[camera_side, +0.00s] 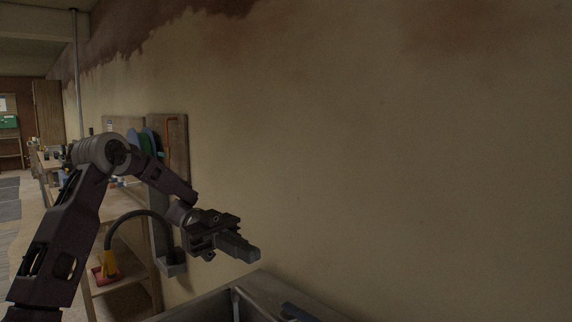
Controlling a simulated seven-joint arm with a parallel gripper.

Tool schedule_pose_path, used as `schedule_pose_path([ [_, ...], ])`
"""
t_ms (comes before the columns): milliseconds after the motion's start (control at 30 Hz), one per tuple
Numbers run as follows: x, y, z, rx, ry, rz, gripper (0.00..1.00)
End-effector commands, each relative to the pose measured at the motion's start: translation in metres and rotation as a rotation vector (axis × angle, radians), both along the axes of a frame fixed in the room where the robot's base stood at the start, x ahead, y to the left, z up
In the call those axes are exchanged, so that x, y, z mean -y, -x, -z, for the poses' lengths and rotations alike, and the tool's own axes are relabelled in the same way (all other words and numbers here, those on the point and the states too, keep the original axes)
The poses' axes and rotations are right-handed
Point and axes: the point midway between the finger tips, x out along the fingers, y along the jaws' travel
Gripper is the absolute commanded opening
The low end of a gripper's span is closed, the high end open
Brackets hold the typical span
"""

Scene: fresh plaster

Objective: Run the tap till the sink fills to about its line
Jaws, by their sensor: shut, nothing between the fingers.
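The sink (268,283) shows only in part at the bottom edge of the picture, as a grey basin with a raised rim against the wall. A thin pale bar (236,306) and a dark fitting (298,312) show at the basin; I cannot tell whether either is the tap. The water level and the fill line are out of view. My gripper (256,254) is shut and empty. It is above the back left part of the sink, pointing right and slightly down, apart from the rim.
A wooden shelf unit (128,300) stands behind my arm. A board (175,140) is on the wall. The plastered wall (400,170) right of my gripper is bare.

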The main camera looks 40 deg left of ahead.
Motion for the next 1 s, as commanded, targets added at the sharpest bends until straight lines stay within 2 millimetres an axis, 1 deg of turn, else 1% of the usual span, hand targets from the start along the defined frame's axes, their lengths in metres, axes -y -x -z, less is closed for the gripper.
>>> schedule_pose_path([
  [33, 0.004, -0.005, -0.011, 0.019, -0.012, -0.023, 0.0],
  [67, 0.007, -0.009, -0.018, 0.03, -0.017, -0.039, 0.0],
  [200, 0.024, -0.041, -0.027, 0.109, -0.069, -0.186, 0.0],
  [267, 0.029, -0.054, -0.032, 0.142, -0.093, -0.25, 0.0],
  [400, 0.038, -0.086, -0.048, 0.223, -0.152, -0.422, 0.0],
  [467, 0.04, -0.099, -0.056, 0.255, -0.177, -0.5, 0.0],
  [500, 0.041, -0.108, -0.063, 0.279, -0.196, -0.561, 0.0],
  [567, 0.041, -0.12, -0.074, 0.31, -0.224, -0.651, 0.0],
  [633, 0.037, -0.131, -0.085, 0.336, -0.258, -0.756, 0.0],
  [700, 0.031, -0.14, -0.101, 0.362, -0.298, -0.892, 0.0],
  [767, 0.023, -0.144, -0.114, 0.37, -0.329, -1.003, 0.0],
  [833, 0.013, -0.143, -0.125, 0.366, -0.362, -1.122, 0.0],
  [900, 0.003, -0.139, -0.133, 0.351, -0.391, -1.22, 0.0],
  [1000, -0.009, -0.131, -0.139, 0.32, -0.422, -1.325, 0.0],
])
